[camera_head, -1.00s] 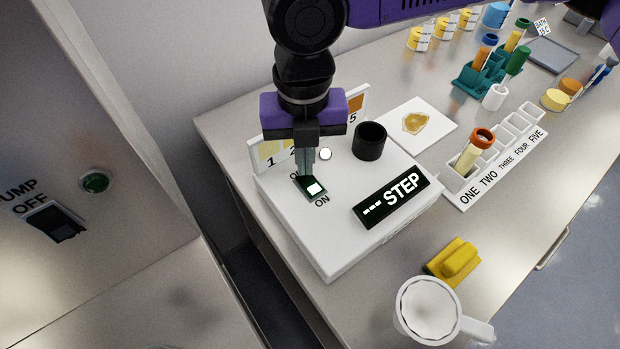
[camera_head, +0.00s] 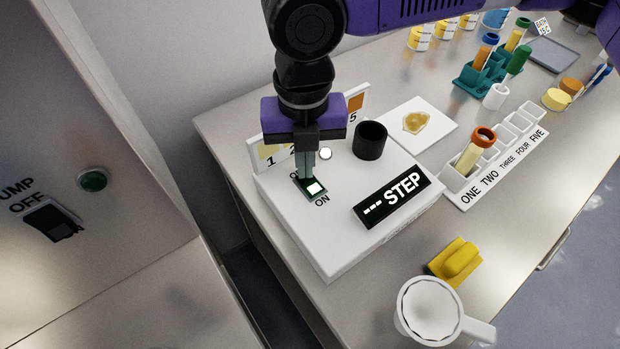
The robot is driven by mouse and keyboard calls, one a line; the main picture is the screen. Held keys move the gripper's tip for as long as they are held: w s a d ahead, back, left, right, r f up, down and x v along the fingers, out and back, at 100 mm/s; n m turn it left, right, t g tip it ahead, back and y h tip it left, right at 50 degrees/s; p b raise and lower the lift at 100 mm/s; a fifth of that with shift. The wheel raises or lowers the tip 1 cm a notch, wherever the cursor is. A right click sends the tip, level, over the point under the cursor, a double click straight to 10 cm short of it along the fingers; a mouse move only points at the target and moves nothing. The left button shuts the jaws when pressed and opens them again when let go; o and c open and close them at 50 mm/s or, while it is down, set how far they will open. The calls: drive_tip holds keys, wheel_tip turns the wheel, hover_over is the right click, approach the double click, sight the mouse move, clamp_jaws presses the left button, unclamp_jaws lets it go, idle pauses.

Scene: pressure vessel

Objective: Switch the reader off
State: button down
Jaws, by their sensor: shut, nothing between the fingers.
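The reader (camera_head: 335,243) is a white box on the bench, with a black display (camera_head: 392,196) that reads "--- STEP". Its switch (camera_head: 314,188) is a dark rocker with a bright white patch on the end near the "ON" label. The "OFF" label at its other end is mostly hidden by my fingers. My gripper (camera_head: 308,176) points down, shut and empty, with its fingertips at the OFF end of the switch. I cannot tell whether they touch it.
A black cup (camera_head: 369,141) and a small white button (camera_head: 325,153) are on the reader's top. A colour chart (camera_head: 270,150) stands behind my gripper. A white mug (camera_head: 428,311) and a yellow block (camera_head: 455,261) are in front. A pump switch (camera_head: 50,222) is on the left cabinet.

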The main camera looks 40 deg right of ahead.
drive_tip(key=shift+f, duration=0.4)
wheel_tip(320, 180, up, 7)
drive_tip(key=p, duration=0.7)
idle(0.5)
drive_tip(key=shift+r, duration=0.1)
idle(0.3)
